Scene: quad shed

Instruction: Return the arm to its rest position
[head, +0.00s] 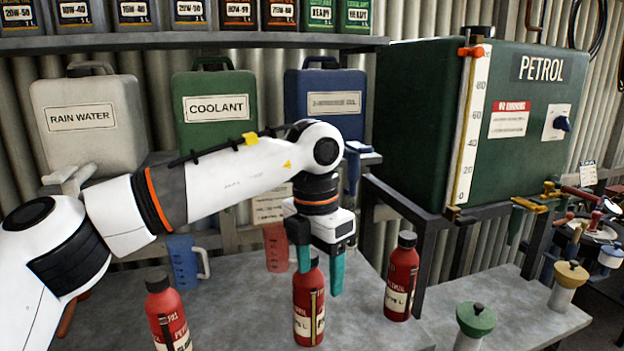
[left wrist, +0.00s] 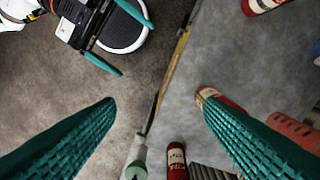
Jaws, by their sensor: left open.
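My left arm crosses the head view from the left, and its left gripper (head: 320,268) points down over the bench (head: 245,305). Its teal fingers are apart with nothing seen between them. A red bottle (head: 309,310) stands just below or behind the fingers; the gap to it is hard to judge. In the left wrist view the left gripper (left wrist: 158,104) is open, and a red bottle (left wrist: 228,103) is partly hidden by the right-hand finger. My right gripper (left wrist: 136,50) shows at the upper left there, its teal fingers apart.
Red bottles also stand at the front left (head: 168,318) and right (head: 401,278). A blue jug (head: 182,262) and red jug (head: 275,247) are behind the arm. The petrol tank (head: 420,120) stands at right. A green-topped funnel (head: 475,322) is at the front right.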

